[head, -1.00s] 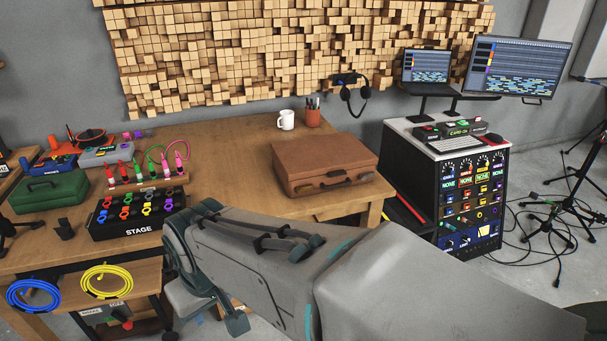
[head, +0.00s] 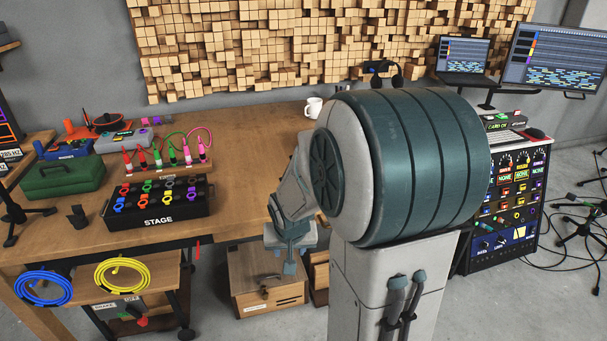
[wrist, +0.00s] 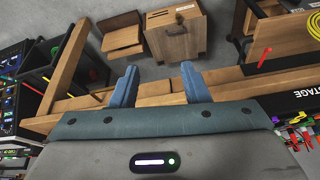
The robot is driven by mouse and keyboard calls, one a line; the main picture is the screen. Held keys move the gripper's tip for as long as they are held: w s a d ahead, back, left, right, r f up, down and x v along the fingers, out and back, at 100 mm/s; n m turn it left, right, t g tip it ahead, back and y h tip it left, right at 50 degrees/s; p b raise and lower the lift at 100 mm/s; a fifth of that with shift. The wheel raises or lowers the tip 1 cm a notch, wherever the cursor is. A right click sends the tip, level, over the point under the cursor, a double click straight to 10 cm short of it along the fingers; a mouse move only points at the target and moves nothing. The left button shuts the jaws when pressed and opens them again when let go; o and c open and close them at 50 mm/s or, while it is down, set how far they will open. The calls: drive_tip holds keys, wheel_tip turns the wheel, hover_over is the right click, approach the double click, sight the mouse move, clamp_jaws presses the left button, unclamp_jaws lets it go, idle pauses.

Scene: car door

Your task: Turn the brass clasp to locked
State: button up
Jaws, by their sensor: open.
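The brown case seen earlier on the table is hidden behind my arm in the head view. A green case (head: 64,178) lies shut at the table's left; its clasp is too small to tell. My gripper (head: 289,262) is at the table's front edge, partly hidden by my arm. In the wrist view my gripper (wrist: 160,84) is open and empty, with its two blue fingers apart near the wooden table edge.
A black STAGE box (head: 157,208) and a plug rack (head: 168,165) stand left of my arm on the wooden table (head: 240,150). A wooden box (head: 268,285) stands below the table. An equipment rack (head: 515,205) is at the right.

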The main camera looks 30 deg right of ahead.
drive_tip(key=w+d+f+m+t+y+b, duration=0.2)
drive_tip(key=w+d+f+m+t+b, duration=0.4)
drive_tip(key=w+d+f, duration=0.5)
drive_tip(key=s+d+r+m+t+h+b, duration=0.25)
drive_tip(key=d+m+t, duration=0.2)
drive_tip(key=d, duration=0.45)
drive_tip(key=s+d+r+m+t+h+b, duration=0.1)
drive_tip(key=d+r+m+t+h+b, duration=0.25)
drive_tip(key=d, duration=0.55)
drive_tip(key=shift+m+y, duration=0.7)
drive_tip(key=shift+m, duration=0.2)
drive_tip(key=b+x, duration=0.1)
drive_tip(key=x, duration=1.2)
drive_tip(key=shift+w+a+f, duration=0.15)
drive_tip(key=shift+w, duration=0.1)
drive_tip(key=shift+c, duration=0.3)
clamp_jaws()
